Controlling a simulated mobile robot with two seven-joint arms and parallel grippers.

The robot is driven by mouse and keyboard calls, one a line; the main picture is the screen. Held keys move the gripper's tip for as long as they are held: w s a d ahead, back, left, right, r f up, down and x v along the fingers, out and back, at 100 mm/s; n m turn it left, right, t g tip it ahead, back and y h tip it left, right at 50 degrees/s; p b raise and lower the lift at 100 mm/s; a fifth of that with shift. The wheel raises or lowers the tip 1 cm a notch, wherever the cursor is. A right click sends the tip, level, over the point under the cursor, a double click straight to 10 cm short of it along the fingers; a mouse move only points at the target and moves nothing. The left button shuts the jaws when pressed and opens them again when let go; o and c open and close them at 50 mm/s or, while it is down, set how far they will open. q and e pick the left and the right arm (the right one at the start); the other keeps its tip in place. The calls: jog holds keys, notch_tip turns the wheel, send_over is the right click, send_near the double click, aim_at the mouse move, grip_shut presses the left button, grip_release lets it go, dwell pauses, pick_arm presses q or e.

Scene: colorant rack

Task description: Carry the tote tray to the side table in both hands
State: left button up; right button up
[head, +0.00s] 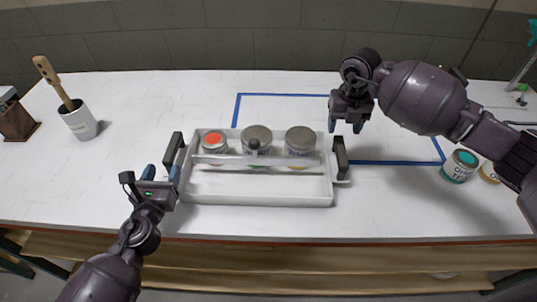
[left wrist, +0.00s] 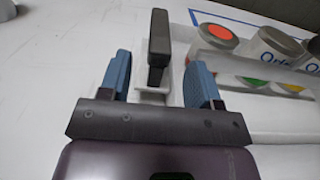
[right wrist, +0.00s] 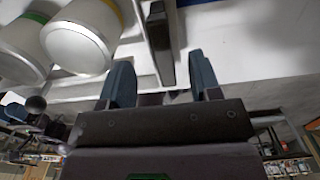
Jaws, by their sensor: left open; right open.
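The white tote tray (head: 260,196) sits on the white table and holds three paint cans: one with an orange-red lid dot (head: 213,140), and two with grey lids (head: 257,137) (head: 300,140). It has a dark upright handle at its left end (head: 173,150) and another at its right end (head: 340,157). My left gripper (head: 160,174) is open beside the left handle; in the left wrist view that handle (left wrist: 157,45) stands between and beyond the fingertips. My right gripper (head: 346,126) is open above and just beyond the right handle, which also shows in the right wrist view (right wrist: 160,45).
A white cup with a wooden-handled brush (head: 80,122) and a dark brown block (head: 15,120) stand at the left. Paint cans (head: 460,165) stand at the right under my right arm. Blue tape lines (head: 237,110) mark the table behind the tray. The table's front edge is close.

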aim_at(170, 151)
pick_arm(q)
jog(key=shift+w+d, duration=0.2)
jog(key=shift+w, duration=1.45)
jog(key=shift+w+d, duration=0.2)
jog(key=shift+w, duration=1.45)
pick_arm(e)
jog(key=shift+f, duration=3.35)
pick_arm(q)
jog(key=shift+c, duration=0.3)
pick_arm(e)
jog(key=shift+c, duration=0.3)
pick_arm(q)
grip_shut()
pick_arm(e)
grip_shut()
pick_arm(q)
jog(key=shift+r, duration=0.1)
pick_arm(e)
jog(key=shift+w+r, duration=0.1)
jog(key=shift+r, duration=0.05)
